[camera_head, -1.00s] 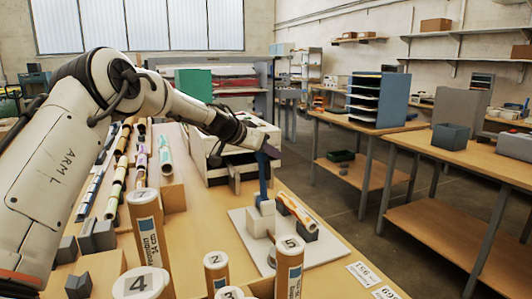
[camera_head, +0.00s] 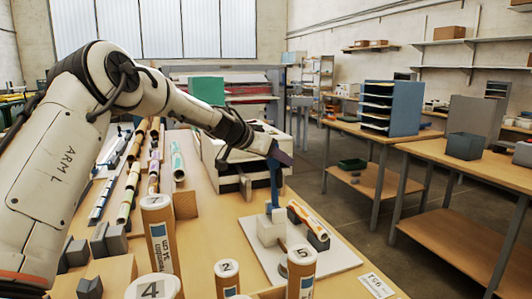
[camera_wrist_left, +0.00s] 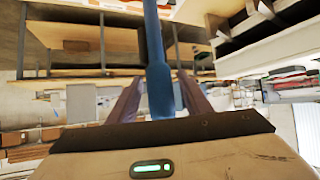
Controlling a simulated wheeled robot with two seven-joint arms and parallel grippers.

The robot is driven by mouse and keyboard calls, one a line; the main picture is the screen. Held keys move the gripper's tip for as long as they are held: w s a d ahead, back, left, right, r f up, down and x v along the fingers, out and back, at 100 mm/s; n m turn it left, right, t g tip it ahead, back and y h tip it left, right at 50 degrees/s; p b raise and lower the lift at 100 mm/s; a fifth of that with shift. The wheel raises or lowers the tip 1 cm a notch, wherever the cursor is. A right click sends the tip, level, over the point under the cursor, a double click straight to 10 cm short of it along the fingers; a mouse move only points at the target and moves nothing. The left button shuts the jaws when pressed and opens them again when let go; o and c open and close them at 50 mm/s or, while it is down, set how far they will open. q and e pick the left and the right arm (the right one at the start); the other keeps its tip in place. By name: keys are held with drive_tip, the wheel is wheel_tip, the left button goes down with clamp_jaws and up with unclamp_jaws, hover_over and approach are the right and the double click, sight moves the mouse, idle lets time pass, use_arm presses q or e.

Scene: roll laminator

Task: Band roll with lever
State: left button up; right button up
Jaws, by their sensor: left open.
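A blue lever (camera_head: 275,186) rises nearly upright from a white block (camera_head: 270,231) on a pale base plate (camera_head: 334,255). A white and orange roll (camera_head: 309,217) lies tilted beside it, on a dark grey support (camera_head: 318,241). My left gripper (camera_head: 281,155) is at the top of the lever. In the left wrist view the blue lever (camera_wrist_left: 158,70) runs between the two spread fingers of the left gripper (camera_wrist_left: 160,97), with gaps on both sides. I cannot tell whether a band is on the roll. My right gripper is not in view.
Labelled brown tubes stand at the front, among them tube 5 (camera_head: 301,268) and tube 2 (camera_head: 227,275). Several colored rolls (camera_head: 131,182) lie in rows at the left. A white machine (camera_head: 240,150) stands behind the lever. The aisle (camera_head: 345,208) at right is clear.

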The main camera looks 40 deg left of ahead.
use_arm(q)
drive_tip(key=v, duration=0.8)
